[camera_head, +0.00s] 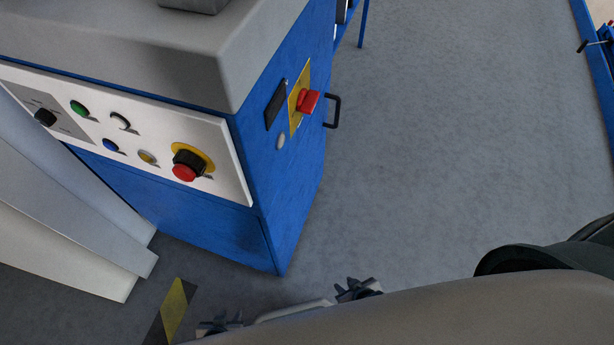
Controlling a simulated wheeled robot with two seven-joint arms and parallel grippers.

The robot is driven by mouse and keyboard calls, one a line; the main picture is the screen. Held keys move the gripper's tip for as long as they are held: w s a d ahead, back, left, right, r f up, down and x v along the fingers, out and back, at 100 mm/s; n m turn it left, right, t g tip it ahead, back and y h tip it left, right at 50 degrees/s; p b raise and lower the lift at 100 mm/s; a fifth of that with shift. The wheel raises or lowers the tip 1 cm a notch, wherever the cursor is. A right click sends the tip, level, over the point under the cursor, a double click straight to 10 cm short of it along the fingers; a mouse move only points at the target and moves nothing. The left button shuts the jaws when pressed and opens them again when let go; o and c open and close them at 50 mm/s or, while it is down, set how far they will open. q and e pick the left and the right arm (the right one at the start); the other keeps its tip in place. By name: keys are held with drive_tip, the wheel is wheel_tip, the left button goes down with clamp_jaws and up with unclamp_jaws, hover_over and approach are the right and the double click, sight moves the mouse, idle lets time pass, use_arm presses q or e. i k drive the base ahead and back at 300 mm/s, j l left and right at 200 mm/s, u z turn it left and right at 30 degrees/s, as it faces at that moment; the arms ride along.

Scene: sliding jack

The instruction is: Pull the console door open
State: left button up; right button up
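The console (295,205) is a blue cabinet with a grey top, on the left side of the head view. A small black handle (336,112) sticks out near the right edge of its side face. A red rotary switch on a yellow plate (306,100) is just left of the handle. A dark rectangular inset (276,104) and a small round light-coloured fitting (281,141) sit beside the plate. I see no gap along the side face.
The console's front has a white control panel (95,110) with several buttons and a red emergency knob (185,170). Grey floor (430,150) right of the console is clear. A blue-edged structure (592,60) stands at the far right. My own body covers the bottom.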

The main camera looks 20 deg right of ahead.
sight(283, 225)
drive_tip(key=l, duration=1.55)
drive_tip(key=l+u, duration=0.15)
drive_tip(key=l, duration=1.45)
